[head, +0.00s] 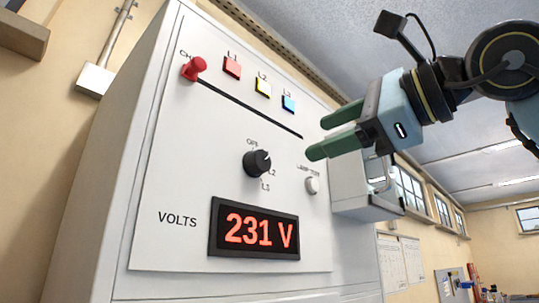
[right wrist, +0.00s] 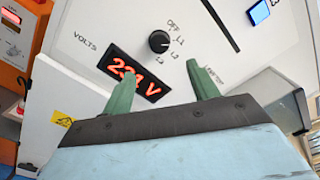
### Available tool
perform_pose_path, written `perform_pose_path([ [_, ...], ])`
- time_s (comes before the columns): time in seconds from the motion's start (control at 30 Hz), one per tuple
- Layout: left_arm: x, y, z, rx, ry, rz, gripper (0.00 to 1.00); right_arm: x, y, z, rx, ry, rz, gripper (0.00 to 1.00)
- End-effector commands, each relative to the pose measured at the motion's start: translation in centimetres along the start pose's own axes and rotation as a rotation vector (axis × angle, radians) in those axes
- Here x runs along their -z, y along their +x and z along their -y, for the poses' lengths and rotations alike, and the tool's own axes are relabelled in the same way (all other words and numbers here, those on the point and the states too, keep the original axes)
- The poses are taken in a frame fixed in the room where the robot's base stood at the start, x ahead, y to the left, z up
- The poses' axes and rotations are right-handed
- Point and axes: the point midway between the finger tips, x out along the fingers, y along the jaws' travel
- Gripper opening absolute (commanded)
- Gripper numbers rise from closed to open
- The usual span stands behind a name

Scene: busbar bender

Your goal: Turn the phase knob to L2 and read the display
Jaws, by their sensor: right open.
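The black phase knob (head: 257,162) sits on the white panel below the OFF label. It also shows in the right wrist view (right wrist: 159,41). Its white pointer mark is on the right side, and I cannot tell exactly which label it meets. L2 and L3 are readable beside it in the head view. The display (head: 255,231) shows 231 V in red; in the right wrist view (right wrist: 137,76) a finger partly covers it. My right gripper (head: 325,133) is open and empty, off the panel, up and right of the knob in the head view. My left gripper is out of view.
A white lamp test button (head: 312,185) is right of the phase knob. A grey box (head: 365,200) juts from the cabinet's right side.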

Motion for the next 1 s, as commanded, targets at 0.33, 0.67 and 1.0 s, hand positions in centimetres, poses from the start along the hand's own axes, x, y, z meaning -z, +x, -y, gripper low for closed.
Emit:
perform_pose_path([
  [0.33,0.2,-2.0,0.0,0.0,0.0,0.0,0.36,-0.2,7.4,0.1,-0.004,0.003,0.002,0.59],
  [0.67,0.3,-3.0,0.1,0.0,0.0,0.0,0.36,-0.1,11.4,0.0,-0.003,0.002,0.004,0.59],
  [1.0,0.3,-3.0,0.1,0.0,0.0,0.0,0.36,-0.1,11.8,-0.1,-0.002,0.002,0.004,0.59],
])
